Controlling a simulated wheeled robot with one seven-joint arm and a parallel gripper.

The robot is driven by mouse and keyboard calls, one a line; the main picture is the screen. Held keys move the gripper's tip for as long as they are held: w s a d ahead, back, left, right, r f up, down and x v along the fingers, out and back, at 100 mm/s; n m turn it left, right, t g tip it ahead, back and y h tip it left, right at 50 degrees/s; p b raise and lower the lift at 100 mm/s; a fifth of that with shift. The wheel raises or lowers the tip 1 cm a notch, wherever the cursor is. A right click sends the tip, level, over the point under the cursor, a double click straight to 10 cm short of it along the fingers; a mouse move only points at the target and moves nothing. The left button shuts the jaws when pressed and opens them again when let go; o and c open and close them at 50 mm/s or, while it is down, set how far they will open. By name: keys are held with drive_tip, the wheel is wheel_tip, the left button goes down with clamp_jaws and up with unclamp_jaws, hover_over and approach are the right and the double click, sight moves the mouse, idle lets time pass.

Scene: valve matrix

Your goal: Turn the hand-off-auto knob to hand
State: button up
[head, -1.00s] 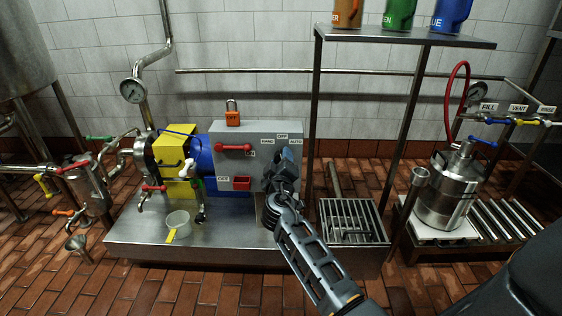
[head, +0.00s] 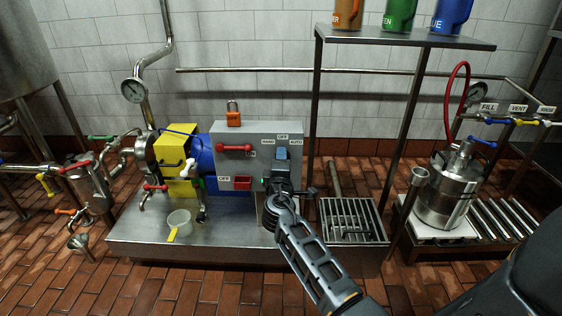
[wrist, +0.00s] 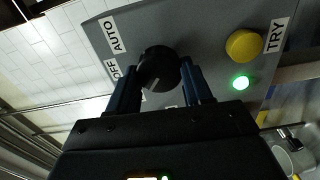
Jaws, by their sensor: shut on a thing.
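The hand-off-auto knob (wrist: 158,66) is black and round, on the grey control box (head: 228,139). In the wrist view my gripper (wrist: 162,78) has one finger on each side of it, shut on it. The AUTO label (wrist: 114,36) and OFF label (wrist: 115,69) show beside the knob; HAND is hidden there. In the head view my gripper (head: 281,158) is at the box's right part, under the HAND (head: 268,141), OFF and AUTO labels, and hides the knob. I cannot tell where the knob points.
In the wrist view a yellow TRY button (wrist: 243,45) and a lit green lamp (wrist: 241,83) are close to the right finger.

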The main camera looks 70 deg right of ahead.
drive_tip(key=shift+a, duration=0.1)
idle(0.3)
drive_tip(key=o, duration=1)
drive_tip(key=shift+o, duration=0.2)
drive_tip(key=p+v, duration=0.1)
drive_tip(key=v, duration=0.6)
drive_tip(key=shift+s+a, duration=0.15)
drive_tip(key=shift+a, duration=0.2)
